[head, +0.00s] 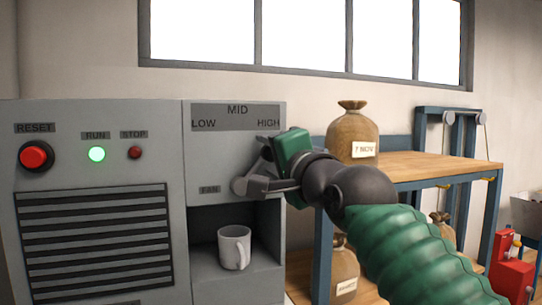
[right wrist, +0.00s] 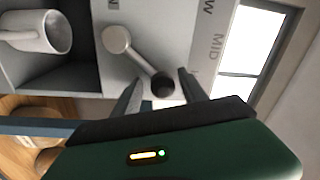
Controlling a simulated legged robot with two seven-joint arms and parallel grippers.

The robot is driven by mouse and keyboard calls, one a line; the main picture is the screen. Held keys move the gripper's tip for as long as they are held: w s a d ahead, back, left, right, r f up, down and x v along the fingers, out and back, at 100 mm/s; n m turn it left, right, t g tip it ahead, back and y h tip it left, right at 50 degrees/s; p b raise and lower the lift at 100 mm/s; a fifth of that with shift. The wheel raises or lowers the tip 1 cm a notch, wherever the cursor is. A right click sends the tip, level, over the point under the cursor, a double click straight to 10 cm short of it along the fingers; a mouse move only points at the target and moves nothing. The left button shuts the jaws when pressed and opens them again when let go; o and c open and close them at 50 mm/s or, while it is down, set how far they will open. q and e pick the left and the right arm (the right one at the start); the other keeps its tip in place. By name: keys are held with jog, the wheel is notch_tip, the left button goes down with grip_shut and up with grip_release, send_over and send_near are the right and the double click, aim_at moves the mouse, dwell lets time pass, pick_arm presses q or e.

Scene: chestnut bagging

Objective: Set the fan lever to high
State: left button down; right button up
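The fan lever has a pale round hub (head: 240,187) on the grey fan panel, below a plate marked LOW, MID and HIGH (head: 237,117). In the right wrist view the lever (right wrist: 138,58) slants from its hub to a dark knob (right wrist: 162,86), leaning to the HIGH side of MID. My right gripper (head: 264,172) is at the panel, and its open fingers (right wrist: 160,92) stand on either side of the knob. Contact with the knob cannot be told. In the head view my gripper partly hides the lever. My left gripper is not in view.
A white mug (head: 234,247) stands in the recess below the panel. The red RESET button (head: 36,156) and lit green RUN lamp (head: 97,154) are at the left. A wooden-topped bench (head: 440,166) with a tied sack (head: 352,132) stands behind my right arm.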

jog(key=shift+w, duration=0.1)
jog(key=b+v, duration=0.7)
jog(key=v, duration=0.9)
jog(key=shift+s, duration=0.35)
jog(key=shift+f, duration=0.1)
